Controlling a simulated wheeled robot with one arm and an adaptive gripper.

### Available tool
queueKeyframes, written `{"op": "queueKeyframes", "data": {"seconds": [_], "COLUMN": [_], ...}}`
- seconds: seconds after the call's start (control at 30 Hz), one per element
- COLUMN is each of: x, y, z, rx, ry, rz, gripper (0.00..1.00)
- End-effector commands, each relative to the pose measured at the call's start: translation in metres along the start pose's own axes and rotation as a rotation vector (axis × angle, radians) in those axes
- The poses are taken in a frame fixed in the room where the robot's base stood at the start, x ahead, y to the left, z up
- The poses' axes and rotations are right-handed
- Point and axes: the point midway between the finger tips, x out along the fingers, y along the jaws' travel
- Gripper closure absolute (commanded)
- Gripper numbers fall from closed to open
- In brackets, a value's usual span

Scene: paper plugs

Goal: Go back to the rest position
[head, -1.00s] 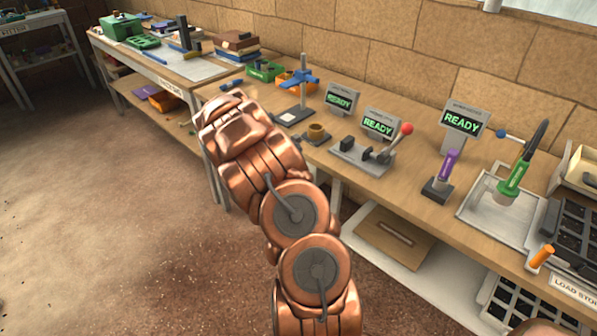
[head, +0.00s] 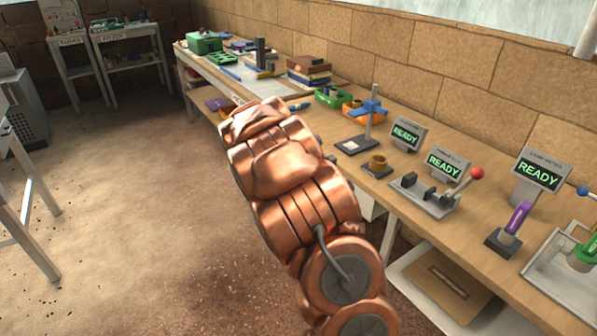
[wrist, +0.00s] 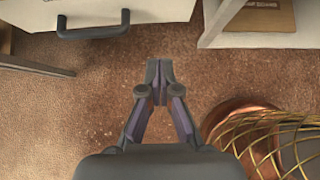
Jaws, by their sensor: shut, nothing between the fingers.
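My gripper (wrist: 159,72) shows in the wrist view with its two fingers together and nothing between them. It hangs over bare brown floor. In the head view my copper arm rises from the bottom edge in front of the workbench (head: 440,215), and my gripper is hidden behind it.
Several devices stand on the bench, including a READY display (head: 540,173), a red-knobbed lever fixture (head: 430,192) and a blue-topped stand (head: 368,118). The floor (head: 120,200) at left is open.

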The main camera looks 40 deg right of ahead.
Motion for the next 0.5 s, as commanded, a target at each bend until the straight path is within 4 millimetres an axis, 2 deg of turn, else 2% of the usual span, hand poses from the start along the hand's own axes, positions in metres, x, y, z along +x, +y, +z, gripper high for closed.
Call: {"op": "queueKeyframes", "data": {"seconds": [0.27, 0.37, 0.5], "x": [-0.003, -0.017, -0.052], "y": [-0.001, -0.007, -0.026], "z": [0.002, 0.007, 0.015], "rx": [0.010, 0.061, 0.208], "ry": [0.000, 0.002, 0.018], "rz": [-0.002, -0.008, -0.032], "gripper": [1.00, 1.00, 1.00]}}
